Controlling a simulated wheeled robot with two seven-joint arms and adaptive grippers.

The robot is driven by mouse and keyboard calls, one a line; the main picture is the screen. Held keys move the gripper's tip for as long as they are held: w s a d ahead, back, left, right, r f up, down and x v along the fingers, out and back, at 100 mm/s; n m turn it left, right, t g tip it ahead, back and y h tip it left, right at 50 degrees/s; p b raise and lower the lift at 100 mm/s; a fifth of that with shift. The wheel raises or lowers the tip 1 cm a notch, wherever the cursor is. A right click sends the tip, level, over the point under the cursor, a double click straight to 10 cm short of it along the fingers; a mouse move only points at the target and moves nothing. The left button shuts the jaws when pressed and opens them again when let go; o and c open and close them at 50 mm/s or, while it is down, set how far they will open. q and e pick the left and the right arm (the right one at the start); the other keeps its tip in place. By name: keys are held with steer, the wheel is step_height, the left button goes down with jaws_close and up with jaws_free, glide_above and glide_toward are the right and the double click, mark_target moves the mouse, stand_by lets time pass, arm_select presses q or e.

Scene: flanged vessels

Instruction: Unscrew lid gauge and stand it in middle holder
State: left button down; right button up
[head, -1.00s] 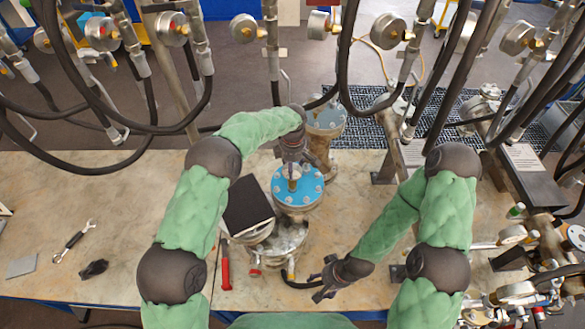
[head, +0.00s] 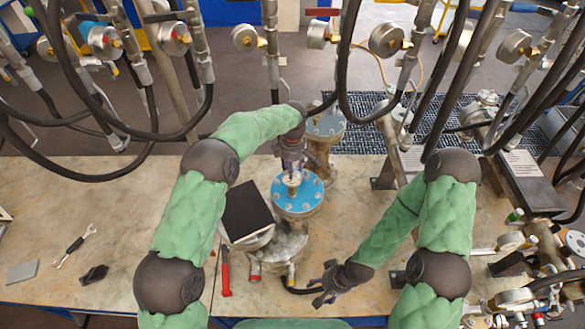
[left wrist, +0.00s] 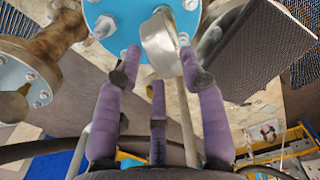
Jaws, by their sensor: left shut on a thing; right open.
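The lid gauge (left wrist: 160,45) is a small silver round dial on the blue bolted lid (left wrist: 108,14) of a flanged vessel. In the head view the gauge (head: 292,180) stands near the middle of the blue lid (head: 298,204). My left gripper (head: 292,160) comes down from above and is shut on the gauge. In the left wrist view its purple fingers (left wrist: 158,68) lie around the dial. Whether the thread is free of the lid is hidden. My right gripper (head: 326,287) is open and empty near the bench's front edge. I cannot make out which part is the middle holder.
A black pad (head: 246,210) lies left of the vessel, with a red-handled tool (head: 225,272) in front. A second blue-topped vessel (head: 325,122) stands behind. Hoses and hanging gauges crowd the back; pipework fills the right. The bench's left part is mostly clear.

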arm_select(q)
steer(key=c, duration=1)
jaws_free()
steer(key=shift+w+r, duration=0.25)
steer(key=shift+r, duration=0.2)
steer(key=shift+w+r, duration=0.2)
steer(key=shift+r, duration=0.25)
steer(key=o, duration=0.3)
steer(key=shift+s, duration=0.15)
steer(key=shift+o, duration=0.2)
steer(key=shift+s+f, duration=0.15)
steer(key=shift+s, duration=0.2)
steer(key=shift+w+f, duration=0.1)
steer(key=shift+f, duration=0.05)
steer(key=shift+w+r, duration=0.1)
steer(key=shift+r, duration=0.1)
step_height(320, 180, up, 12)
arm_select(e)
steer(key=shift+s, duration=0.15)
arm_select(q)
steer(key=shift+s+f, duration=0.2)
arm_select(e)
steer(key=shift+s, duration=0.1)
